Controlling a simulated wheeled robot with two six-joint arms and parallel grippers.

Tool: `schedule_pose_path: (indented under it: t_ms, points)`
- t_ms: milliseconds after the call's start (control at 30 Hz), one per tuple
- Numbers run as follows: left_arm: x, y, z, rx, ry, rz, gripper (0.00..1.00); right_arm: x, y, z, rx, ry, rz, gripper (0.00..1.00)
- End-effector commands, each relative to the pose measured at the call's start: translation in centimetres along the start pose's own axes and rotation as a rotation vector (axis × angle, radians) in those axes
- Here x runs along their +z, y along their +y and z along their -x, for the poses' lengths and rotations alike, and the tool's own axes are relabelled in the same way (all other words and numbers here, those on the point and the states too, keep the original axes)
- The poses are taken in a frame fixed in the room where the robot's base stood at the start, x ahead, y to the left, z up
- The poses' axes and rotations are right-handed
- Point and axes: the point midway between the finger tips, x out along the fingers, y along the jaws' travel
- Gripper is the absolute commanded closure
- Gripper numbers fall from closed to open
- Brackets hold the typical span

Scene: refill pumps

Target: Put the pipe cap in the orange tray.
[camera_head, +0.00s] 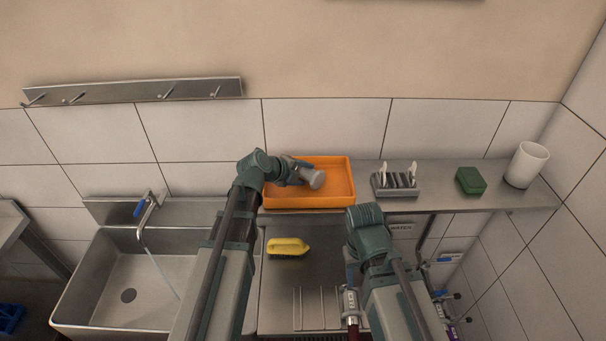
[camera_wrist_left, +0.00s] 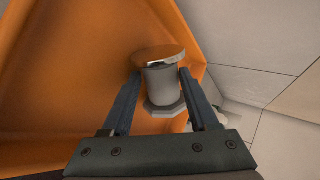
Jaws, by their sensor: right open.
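The pipe cap (camera_head: 314,179) is a grey piece with a round body and a wider flange. My left gripper (camera_head: 300,172) is shut on it over the orange tray (camera_head: 278,202). In the left wrist view the pipe cap (camera_wrist_left: 160,88) sits between the two fingers, with the orange tray (camera_wrist_left: 70,60) behind it. I cannot tell whether the cap touches the tray floor. My right gripper (camera_head: 366,240) is open and low in front of the shelf; its fingers are mostly hidden by its own wrist.
The steel shelf also holds a slotted rack (camera_head: 396,186), a green block (camera_head: 470,180) and a white cup (camera_head: 526,165). A yellow sponge-like item (camera_head: 288,247) lies on the lower counter. A sink (camera_head: 135,285) with a tap is at left. Pipes with blue handles (camera_head: 446,260) are at right.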

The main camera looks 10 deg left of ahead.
Motion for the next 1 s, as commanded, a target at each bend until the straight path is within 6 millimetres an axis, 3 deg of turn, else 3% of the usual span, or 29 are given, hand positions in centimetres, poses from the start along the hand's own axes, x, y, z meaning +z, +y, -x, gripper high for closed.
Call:
schedule_pose_path:
  t_ms: [167, 500, 700, 1000]
  points:
    - [0.0, -0.4, 1.0, 0.001, -0.002, 0.000, 0.37, 0.1, 0.1, 0.9, 0.000, 0.000, 0.001, 0.50]
    - [-0.1, -0.6, 8.0, 0.001, -0.003, 0.002, 0.37, 0.4, 0.5, 5.5, -0.001, -0.002, -0.009, 0.50]
    - [0.0, -0.4, 11.0, 0.001, -0.002, 0.002, 0.37, 0.5, 0.6, 7.2, -0.003, -0.003, -0.023, 0.50]
    - [0.0, -0.2, 12.2, 0.001, 0.000, 0.000, 0.37, 0.5, 0.7, 7.8, -0.003, -0.003, -0.030, 0.50]
